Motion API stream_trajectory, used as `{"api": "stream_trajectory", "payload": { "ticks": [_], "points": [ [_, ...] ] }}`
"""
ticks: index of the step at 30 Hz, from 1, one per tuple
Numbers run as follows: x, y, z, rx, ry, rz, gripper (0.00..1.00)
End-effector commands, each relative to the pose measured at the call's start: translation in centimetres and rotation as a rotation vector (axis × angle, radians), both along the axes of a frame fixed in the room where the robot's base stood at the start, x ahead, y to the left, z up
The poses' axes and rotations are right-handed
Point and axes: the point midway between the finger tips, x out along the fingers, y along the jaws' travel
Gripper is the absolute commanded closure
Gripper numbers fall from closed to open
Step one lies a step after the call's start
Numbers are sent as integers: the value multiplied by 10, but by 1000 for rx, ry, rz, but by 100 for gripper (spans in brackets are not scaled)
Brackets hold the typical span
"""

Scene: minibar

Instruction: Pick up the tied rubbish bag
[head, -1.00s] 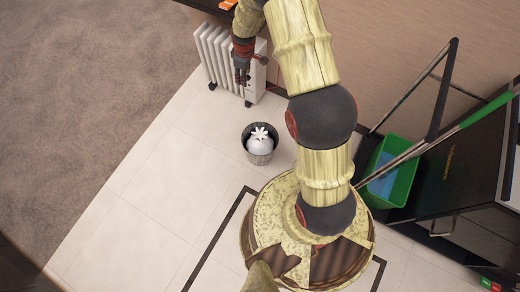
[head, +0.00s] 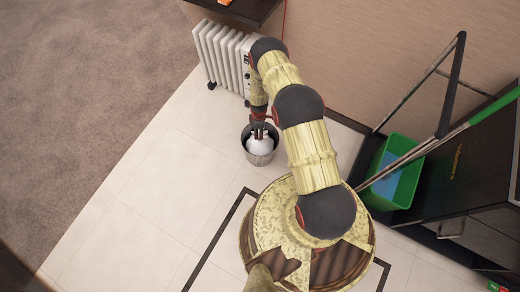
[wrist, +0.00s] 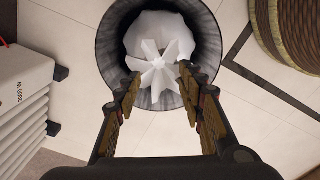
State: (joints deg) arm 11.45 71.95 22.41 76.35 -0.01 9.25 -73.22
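The tied rubbish bag (head: 260,146) is white and sits inside a small dark bin (head: 261,160) on the tiled floor. In the wrist view the bag (wrist: 160,30) fills much of the bin (wrist: 107,45), and its star-shaped tied top faces the camera. My gripper (head: 264,130) is right above the bag, pointing down. In the wrist view my gripper (wrist: 158,78) is open, with one finger on each side of the tied top. Whether the fingers touch the bag I cannot tell. My gripper hides part of the top in the head view.
A white radiator (head: 219,58) stands behind the bin, close to my arm; it also shows at the wrist view's left (wrist: 22,105). A cart with a green bucket (head: 404,183) and poles is at the right. Tiles left of the bin are clear.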

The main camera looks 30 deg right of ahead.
Motion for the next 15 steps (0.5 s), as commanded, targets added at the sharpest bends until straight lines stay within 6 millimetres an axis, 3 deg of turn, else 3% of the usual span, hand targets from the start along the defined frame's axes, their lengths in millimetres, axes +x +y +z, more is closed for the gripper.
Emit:
{"api": "stream_trajectory", "payload": {
  "ticks": [8, 15],
  "points": [
    [-1, -2, -26, 0, 1, -1, 61],
    [-2, -5, -61, 0, 2, -1, 61]
  ]
}}
